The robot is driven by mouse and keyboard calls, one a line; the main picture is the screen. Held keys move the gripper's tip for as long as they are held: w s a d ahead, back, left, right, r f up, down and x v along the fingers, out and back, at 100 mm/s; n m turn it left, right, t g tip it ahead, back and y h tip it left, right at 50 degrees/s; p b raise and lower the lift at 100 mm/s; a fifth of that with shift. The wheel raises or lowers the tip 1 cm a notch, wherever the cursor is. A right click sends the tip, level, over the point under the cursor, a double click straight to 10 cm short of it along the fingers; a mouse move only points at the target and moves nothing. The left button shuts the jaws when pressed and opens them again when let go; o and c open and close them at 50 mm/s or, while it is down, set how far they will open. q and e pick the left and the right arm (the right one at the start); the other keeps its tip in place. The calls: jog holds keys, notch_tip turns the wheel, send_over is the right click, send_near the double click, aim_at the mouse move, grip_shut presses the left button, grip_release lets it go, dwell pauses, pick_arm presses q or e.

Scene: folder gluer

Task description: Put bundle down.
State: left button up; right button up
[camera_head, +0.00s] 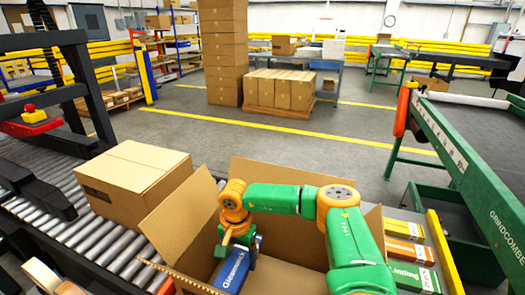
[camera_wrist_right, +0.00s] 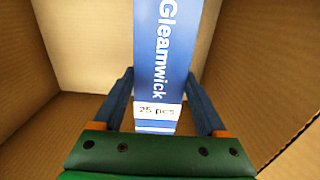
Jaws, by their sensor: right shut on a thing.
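The bundle is a blue and white block lettered "Gleamwick" (camera_head: 233,272). It is inside an open cardboard box (camera_head: 178,222) with raised flaps, at the lower middle of the head view. My right gripper (camera_head: 238,243) reaches down into the box and is shut on the bundle. In the right wrist view the bundle (camera_wrist_right: 158,50) sits between the two blue fingers, with "25 pcs" on its near end. Cardboard walls surround it. I cannot tell whether it touches the box floor. My left gripper is not in view.
A closed carton (camera_head: 135,180) stands on the roller conveyor (camera_head: 75,235) left of the open box. Yellow, orange and green packs (camera_head: 405,250) lie right of the box. A green-framed machine (camera_head: 470,180) stands at the right. Stacked cartons (camera_head: 225,50) stand behind on open floor.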

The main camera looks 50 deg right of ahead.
notch_tip(320, 180, down, 10)
jog(key=shift+f, duration=0.1)
jog(key=shift+s+b, duration=0.1)
jog(key=shift+b, duration=0.2)
jog(key=shift+f, duration=0.1)
jog(key=o, duration=1.4)
jog(key=shift+o, duration=0.2)
notch_tip(320, 180, up, 12)
jog(key=shift+r+p, duration=0.25)
jog(key=shift+p, duration=0.15)
